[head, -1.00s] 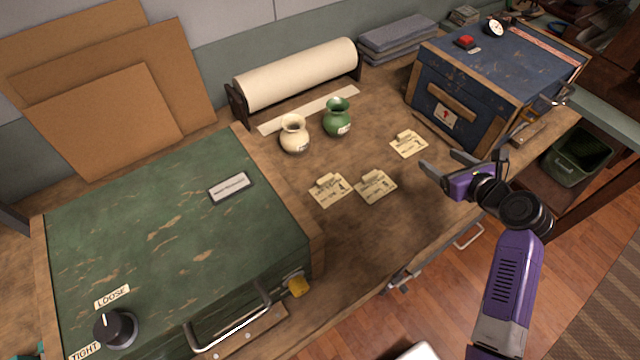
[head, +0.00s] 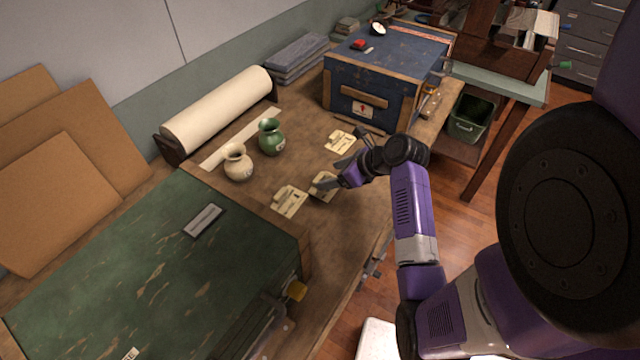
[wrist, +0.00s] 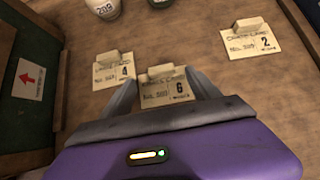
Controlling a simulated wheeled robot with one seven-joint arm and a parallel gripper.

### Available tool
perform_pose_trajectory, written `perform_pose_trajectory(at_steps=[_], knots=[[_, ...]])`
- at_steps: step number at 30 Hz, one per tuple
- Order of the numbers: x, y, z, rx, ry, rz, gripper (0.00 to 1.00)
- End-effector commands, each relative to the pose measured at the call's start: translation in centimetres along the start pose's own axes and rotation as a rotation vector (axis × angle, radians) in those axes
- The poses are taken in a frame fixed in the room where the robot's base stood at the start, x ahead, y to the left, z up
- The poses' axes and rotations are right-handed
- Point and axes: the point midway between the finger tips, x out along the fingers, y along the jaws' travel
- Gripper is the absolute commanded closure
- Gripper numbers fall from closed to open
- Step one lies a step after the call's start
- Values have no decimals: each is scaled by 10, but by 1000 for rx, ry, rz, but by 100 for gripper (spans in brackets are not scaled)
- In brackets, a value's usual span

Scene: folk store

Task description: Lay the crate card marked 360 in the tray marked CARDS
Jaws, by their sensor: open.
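Three cream crate cards with raised tabs lie on the brown bench. I cannot make out a tray marked CARDS.
A cream vase (head: 238,164) and a green vase (head: 271,138) stand behind the cards. A green crate (head: 150,270) is at left, a blue crate (head: 375,85) at the far end. A paper roll (head: 215,110) lies along the back. A green bin (head: 468,118) stands beyond the bench.

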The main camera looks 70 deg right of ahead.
Motion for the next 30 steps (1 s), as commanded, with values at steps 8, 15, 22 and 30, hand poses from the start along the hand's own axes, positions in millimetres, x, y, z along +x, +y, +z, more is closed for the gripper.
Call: perform_pose_trajectory(at_steps=[8,15,22,30], knots=[[38,0,1,0,1,0,29],[50,1,0,0,1,-1,29],[50,1,0,0,0,-1,47],[49,1,1,0,0,-1,99]])
